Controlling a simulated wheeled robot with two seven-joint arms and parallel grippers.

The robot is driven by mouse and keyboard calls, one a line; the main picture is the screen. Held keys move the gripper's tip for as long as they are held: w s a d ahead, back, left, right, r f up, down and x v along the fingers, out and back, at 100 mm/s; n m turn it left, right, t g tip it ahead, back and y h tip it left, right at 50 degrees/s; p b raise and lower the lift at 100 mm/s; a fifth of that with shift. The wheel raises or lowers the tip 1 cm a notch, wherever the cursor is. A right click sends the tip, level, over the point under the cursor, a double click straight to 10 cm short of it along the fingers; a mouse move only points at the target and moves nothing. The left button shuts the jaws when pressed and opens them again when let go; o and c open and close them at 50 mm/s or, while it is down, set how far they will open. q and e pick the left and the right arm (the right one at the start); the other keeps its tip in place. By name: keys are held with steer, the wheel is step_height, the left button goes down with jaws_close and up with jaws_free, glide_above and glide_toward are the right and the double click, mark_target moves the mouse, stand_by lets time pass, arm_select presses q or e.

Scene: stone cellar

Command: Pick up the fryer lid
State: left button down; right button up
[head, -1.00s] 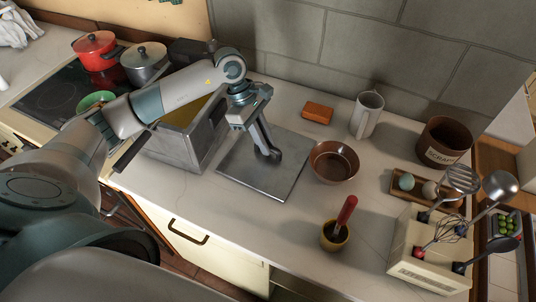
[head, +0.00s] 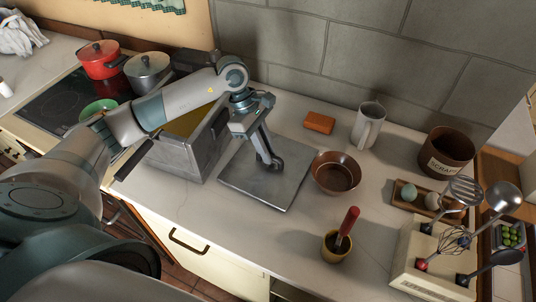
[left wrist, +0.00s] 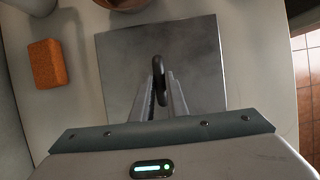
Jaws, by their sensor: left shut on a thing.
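The fryer lid (head: 252,185) is a flat grey metal square with a dark upright handle. It lies on the counter just right of the open metal fryer (head: 185,150). My left gripper (head: 272,160) reaches down over the lid and is shut on its handle. In the left wrist view the dark handle (left wrist: 158,80) sits between the two fingers, with the lid plate (left wrist: 200,60) beneath. Whether the plate touches the counter is hard to tell. My right gripper is not in view.
A brown bowl (head: 335,172) stands close to the lid's right edge. An orange block (head: 319,122) and a white mug (head: 368,125) are behind. A yellow cup with a red-handled tool (head: 337,244) is in front. A utensil holder (head: 430,262) stands at right.

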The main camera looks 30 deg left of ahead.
arm_select(q)
step_height(320, 180, up, 8)
steer(key=b, duration=0.3)
steer(key=shift+r, duration=0.85)
